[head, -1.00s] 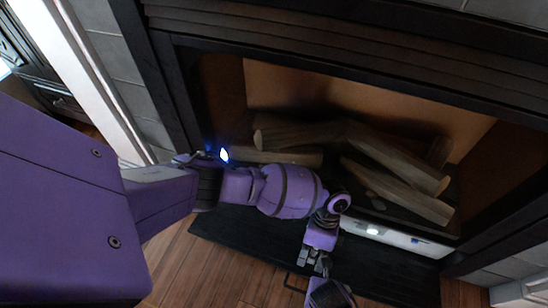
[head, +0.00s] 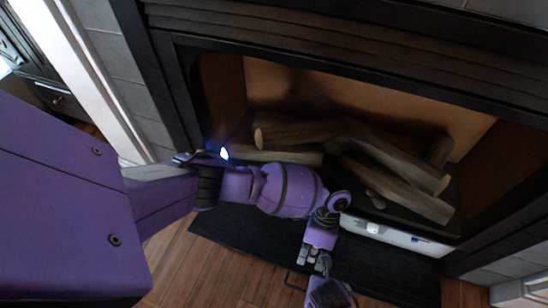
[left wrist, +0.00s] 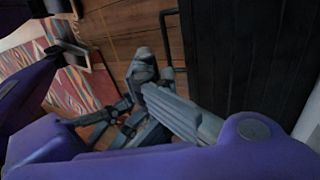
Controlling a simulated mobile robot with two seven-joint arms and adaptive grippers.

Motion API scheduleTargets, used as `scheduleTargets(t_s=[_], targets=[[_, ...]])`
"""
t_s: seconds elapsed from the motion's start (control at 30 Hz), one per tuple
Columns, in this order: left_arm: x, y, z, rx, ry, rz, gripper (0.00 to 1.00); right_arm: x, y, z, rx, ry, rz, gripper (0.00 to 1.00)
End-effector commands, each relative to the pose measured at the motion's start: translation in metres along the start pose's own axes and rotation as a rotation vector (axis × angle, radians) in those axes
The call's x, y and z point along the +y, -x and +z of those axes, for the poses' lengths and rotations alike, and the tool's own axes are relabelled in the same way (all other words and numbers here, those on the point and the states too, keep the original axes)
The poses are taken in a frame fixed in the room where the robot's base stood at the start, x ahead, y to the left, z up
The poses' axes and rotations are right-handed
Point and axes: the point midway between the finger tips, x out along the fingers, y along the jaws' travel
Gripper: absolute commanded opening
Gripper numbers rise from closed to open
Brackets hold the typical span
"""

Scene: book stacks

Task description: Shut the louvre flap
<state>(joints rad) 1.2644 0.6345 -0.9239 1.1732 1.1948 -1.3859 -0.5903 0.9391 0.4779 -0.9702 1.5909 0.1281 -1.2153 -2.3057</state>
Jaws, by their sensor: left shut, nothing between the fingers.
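The louvre flap (head: 240,232) is the dark panel in front of the fireplace, lowered and lying out flat near the floor. It also shows in the left wrist view as a dark slatted panel (left wrist: 245,55). A thin bar handle (head: 288,282) stands out from its front edge and shows in the wrist view too (left wrist: 163,22). My left gripper (head: 314,262) is shut and empty, at the flap's front edge beside the handle. In the wrist view its grey fingers (left wrist: 143,68) are close to the handle; contact cannot be told. My right gripper is not identifiable.
Logs (head: 390,165) lie in the dark firebox. A white panel (head: 400,238) with a small knob shows beneath it, behind the flap. The wooden floor (head: 205,265) is clear in front. A patterned rug (left wrist: 85,85) lies farther off. Tiled walls flank the fireplace.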

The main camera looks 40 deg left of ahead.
Motion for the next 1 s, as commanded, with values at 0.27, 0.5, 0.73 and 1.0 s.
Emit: scheduleTargets(t_s=[0.27, 0.5, 0.73, 1.0], targets=[[-0.002, 0.003, -0.002, 0.002, -0.002, -0.005, 0.03, 0.000, 0.000, 0.000, 0.000, 0.000, 0.000, 0.00], [-0.002, 0.003, -0.002, 0.002, -0.003, -0.005, 0.25, 0.000, 0.000, 0.000, 0.000, 0.000, 0.000, 0.00], [-0.002, 0.004, -0.002, 0.002, -0.003, -0.005, 0.25, 0.000, 0.000, 0.000, 0.000, 0.000, 0.000, 0.00], [0.013, 0.032, -0.002, 0.004, -0.006, -0.006, 0.25, 0.000, 0.000, 0.000, 0.000, 0.000, 0.000, 0.00]])
